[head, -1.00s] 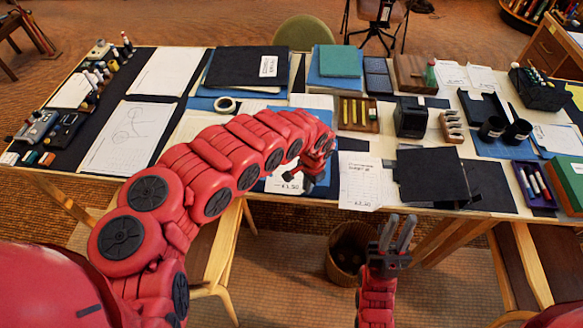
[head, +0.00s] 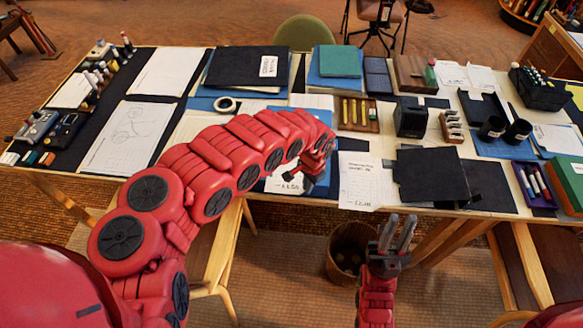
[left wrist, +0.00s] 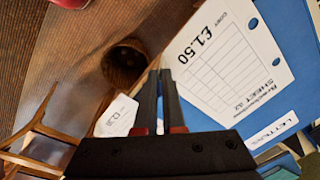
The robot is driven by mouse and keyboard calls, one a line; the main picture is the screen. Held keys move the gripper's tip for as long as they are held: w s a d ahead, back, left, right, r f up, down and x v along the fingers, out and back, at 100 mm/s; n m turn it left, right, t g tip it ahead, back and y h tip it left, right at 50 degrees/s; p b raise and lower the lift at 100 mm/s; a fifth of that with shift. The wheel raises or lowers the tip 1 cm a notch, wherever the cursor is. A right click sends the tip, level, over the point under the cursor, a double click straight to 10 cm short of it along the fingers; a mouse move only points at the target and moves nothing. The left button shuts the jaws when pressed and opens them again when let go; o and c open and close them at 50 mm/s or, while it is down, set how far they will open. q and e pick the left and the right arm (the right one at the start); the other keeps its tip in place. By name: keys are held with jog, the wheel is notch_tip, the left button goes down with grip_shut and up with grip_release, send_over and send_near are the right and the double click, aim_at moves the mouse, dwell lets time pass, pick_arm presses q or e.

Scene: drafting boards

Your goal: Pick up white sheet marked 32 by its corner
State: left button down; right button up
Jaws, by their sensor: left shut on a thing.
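A white sheet (left wrist: 218,65) printed with "£1.50", a grid and a sheet number that looks like 32 lies over a blue board in the left wrist view. In the head view the sheet (head: 283,186) shows at the table's front edge, partly hidden by my left arm. My left gripper (head: 297,179) is at this sheet; in the left wrist view its fingers (left wrist: 160,74) are shut at the sheet's corner, which they hide. My right gripper (head: 397,234) is open and empty in front of the table, with its fingers pointing up.
A waste basket (head: 349,250) stands on the floor below. A tape roll (head: 225,104) and a pen tray (head: 358,115) lie behind.

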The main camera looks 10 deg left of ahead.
pick_arm(q)
jog(key=shift+r, duration=0.1)
jog(key=shift+r+p, duration=3.25)
jog(key=shift+r, duration=0.4)
